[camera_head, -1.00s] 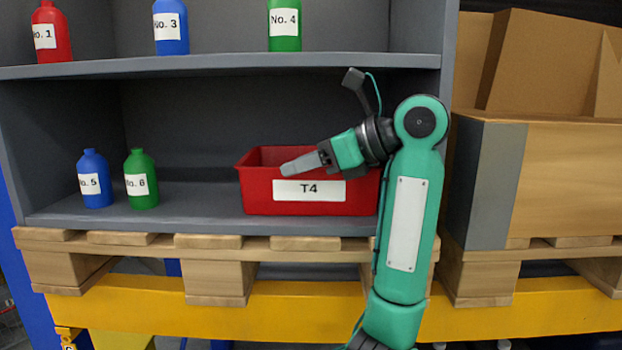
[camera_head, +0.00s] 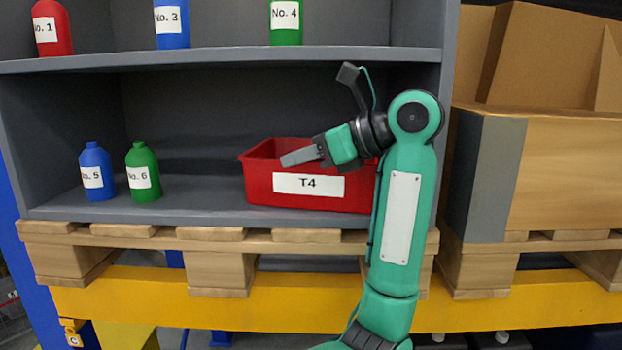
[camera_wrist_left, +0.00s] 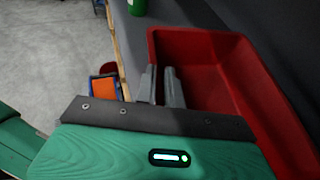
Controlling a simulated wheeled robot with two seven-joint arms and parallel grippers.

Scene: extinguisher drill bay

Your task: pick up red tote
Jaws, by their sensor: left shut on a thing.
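The red tote (camera_head: 258,185) with a white T4 label stands on the lower shelf, right of the bottles. It also shows in the left wrist view (camera_wrist_left: 205,48), where its inside looks empty. My left gripper (camera_head: 300,156) is at its front wall. In the left wrist view the two fingers (camera_wrist_left: 160,86) lie on either side of the near rim, shut on it. My forearm hides the tote's right end. Whether its base touches the shelf is hard to tell. My right gripper is in neither view.
A blue bottle (camera_head: 97,172) and a green bottle (camera_head: 143,172) stand left of the tote on the lower shelf. The upper shelf (camera_head: 220,61) passes above the tote. A large cardboard box (camera_head: 565,180) is at the right. Shelf space between green bottle and tote is free.

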